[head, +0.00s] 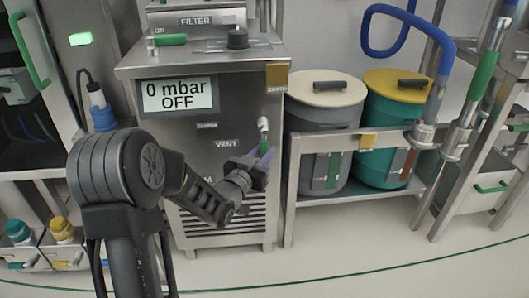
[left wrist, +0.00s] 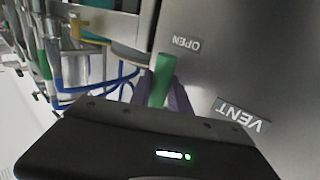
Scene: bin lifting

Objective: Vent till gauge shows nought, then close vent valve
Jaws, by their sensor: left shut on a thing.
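The gauge display (head: 178,94) on the steel cabinet reads 0 mbar and OFF. The vent valve (head: 263,124) sits to the right of the VENT label (head: 226,143). Its green handle shows in the left wrist view (left wrist: 161,82) between the purple fingers, near an OPEN label (left wrist: 187,45). In the head view the handle runs down from the valve body, partly hidden by my gripper. My left gripper (head: 264,157) is shut on this handle; it also shows in the left wrist view (left wrist: 163,98). My right gripper is not in view.
A green FILTER switch handle (head: 171,40) and a black knob (head: 238,37) are on the cabinet top. A grey bin (head: 325,120) and a green bin (head: 390,125) stand on a steel rack to the right. A blue hose (head: 370,30) hangs above. The front floor is clear.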

